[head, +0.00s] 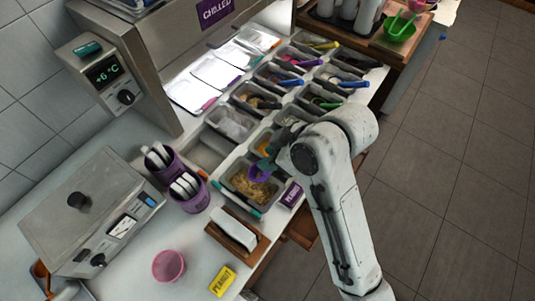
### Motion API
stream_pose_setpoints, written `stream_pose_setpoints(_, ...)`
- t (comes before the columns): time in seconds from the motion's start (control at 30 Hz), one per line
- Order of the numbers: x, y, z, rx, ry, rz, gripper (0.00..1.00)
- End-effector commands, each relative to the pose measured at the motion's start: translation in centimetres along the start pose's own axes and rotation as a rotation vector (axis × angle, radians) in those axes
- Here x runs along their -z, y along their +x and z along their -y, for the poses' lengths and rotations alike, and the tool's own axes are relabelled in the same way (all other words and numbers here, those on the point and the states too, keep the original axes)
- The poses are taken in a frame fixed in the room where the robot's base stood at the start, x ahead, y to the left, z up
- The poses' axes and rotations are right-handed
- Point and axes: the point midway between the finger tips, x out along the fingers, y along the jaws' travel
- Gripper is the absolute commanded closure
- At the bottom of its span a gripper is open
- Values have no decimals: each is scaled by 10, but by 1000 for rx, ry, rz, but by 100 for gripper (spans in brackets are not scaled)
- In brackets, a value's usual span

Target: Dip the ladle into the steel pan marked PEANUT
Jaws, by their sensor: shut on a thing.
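A steel pan (233,200) holding tan, chopped-looking pieces (248,187) sits at the near end of the rows of pans. A purple card (291,195) stands by its right corner; its lettering is too small to read surely. A purple ladle (261,171) is at this pan's upper right part, its bowl over or in the pieces; I cannot tell which. My gripper (268,153) is shut on the ladle, just above the pan's far edge. My arm hides part of the ladle and nearby pans. A yellow card (222,281) reading PEANUT lies on the counter near the bottom.
Several more pans, some with coloured handles, stretch behind. Purple cups (189,193) with white-handled tools stand left of the pan. A wooden tray (232,236) with a white item lies in front. A pink cup (168,265) stands lower left. A grey appliance (85,210) is at left.

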Motion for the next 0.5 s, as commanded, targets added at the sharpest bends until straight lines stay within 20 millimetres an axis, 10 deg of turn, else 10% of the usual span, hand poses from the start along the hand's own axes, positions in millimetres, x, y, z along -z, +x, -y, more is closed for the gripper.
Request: stream_pose_setpoints(0.5,-16,21,0,5,-4,5,100)
